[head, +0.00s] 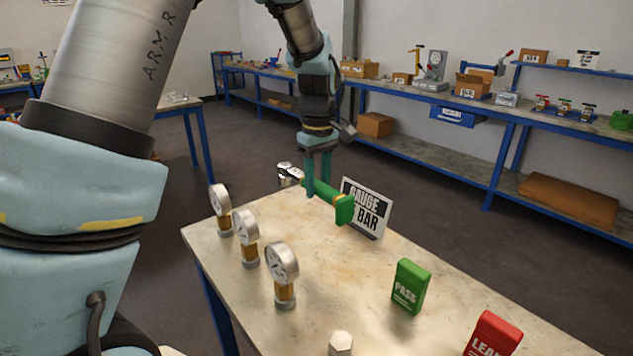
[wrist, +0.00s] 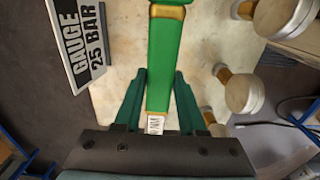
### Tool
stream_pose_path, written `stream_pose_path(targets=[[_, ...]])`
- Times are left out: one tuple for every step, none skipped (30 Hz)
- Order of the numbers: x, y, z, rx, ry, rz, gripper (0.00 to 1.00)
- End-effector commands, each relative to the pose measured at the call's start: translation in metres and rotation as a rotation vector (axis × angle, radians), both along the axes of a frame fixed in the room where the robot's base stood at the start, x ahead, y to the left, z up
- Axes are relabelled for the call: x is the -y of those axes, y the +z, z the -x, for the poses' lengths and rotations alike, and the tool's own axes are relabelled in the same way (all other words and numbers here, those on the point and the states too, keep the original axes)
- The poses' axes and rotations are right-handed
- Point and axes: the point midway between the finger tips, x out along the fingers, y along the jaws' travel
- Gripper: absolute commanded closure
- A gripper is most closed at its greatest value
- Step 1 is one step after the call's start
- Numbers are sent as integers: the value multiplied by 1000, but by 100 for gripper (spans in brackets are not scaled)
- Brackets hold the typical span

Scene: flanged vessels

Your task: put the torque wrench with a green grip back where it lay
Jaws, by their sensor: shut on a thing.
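The torque wrench (head: 333,199) has a green grip and a metal head at its left end. My gripper (head: 318,190) is shut on the wrench and holds it above the far end of the table, near the gauge sign. In the wrist view the green grip (wrist: 164,70) runs up between the two green fingers of my gripper (wrist: 157,105). A gold band and a small white label show on it. The wrench's metal head is hidden in the wrist view. I cannot tell how high the wrench is above the table.
The table (head: 330,270) bears several gauges, among them a near one (head: 282,268), left of its middle. A "GAUGE 25 BAR" sign (head: 366,208) stands close right of the wrench. A green PASS block (head: 409,287), a red block (head: 493,335) and a hex piece (head: 341,343) are nearer. The table's middle is clear.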

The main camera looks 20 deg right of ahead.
Motion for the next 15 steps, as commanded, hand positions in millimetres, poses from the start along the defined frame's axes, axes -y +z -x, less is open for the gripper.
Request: stream_pose_path(targets=[[0, 1, 0, 2, 0, 2, 100], [1, 2, 1, 1, 1, 1, 100], [1, 2, 2, 1, 3, 1, 100], [1, 3, 3, 1, 4, 1, 100], [1, 3, 5, 2, 6, 0, 100], [1, -2, 5, 2, 8, -1, 100], [1, -6, 4, 2, 8, 0, 100], [1, -9, 4, 2, 8, 0, 100], [1, -13, 4, 2, 8, 0, 100], [1, -16, 4, 2, 8, 0, 100], [1, -19, 4, 2, 8, 0, 100], [1, -24, 4, 1, 8, 0, 100], [1, -27, 4, 1, 9, 0, 100], [1, -30, 4, 1, 9, 0, 100], [1, -35, 4, 1, 9, 1, 100]])
